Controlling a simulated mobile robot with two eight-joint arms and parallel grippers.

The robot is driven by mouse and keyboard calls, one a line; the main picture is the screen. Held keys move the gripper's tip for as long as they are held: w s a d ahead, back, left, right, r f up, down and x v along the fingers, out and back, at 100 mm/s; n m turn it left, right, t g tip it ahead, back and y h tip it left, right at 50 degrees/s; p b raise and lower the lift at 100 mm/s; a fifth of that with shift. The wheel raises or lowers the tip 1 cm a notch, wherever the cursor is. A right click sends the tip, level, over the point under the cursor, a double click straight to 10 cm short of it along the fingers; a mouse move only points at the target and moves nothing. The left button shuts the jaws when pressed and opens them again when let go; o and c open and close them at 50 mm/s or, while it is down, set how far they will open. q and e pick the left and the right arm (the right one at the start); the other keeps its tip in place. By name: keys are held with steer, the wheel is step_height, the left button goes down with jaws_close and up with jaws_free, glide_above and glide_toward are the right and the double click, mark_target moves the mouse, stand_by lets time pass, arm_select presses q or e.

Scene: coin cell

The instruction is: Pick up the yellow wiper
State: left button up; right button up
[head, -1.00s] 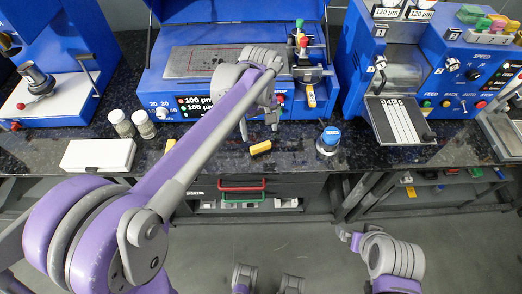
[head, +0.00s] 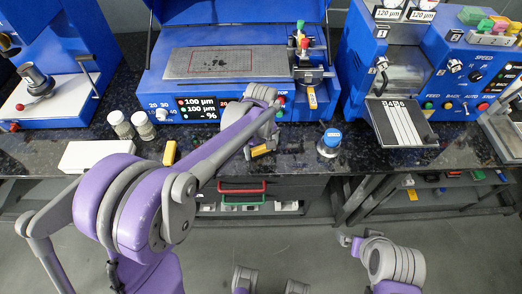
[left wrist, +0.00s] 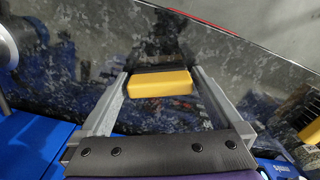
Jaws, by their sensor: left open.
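The yellow wiper (head: 261,150) lies on the dark speckled bench near its front edge, partly hidden by my left gripper (head: 262,146) in the head view. In the left wrist view, the wiper (left wrist: 160,83) shows as a yellow block with a dark edge. It appears between the two grey fingers of my open left gripper (left wrist: 160,88), with gaps at both sides. I cannot tell whether the fingertips are level with it. My right gripper (head: 350,241) shows small and low in the head view, over the floor; its jaws are unclear.
A second yellow piece (head: 170,152) stands left on the bench, near two jars (head: 144,124) and a white box (head: 97,155). A blue-capped container (head: 330,138) stands right of the wiper. Blue machines (head: 240,20) line the back. The bench's front edge is close.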

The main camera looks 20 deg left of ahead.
mark_target(261, 147)
arm_select(q)
steer(key=c, duration=1.2)
step_height(261, 147, up, 10)
steer(key=shift+p, duration=0.45)
steer(key=shift+s, duration=0.1)
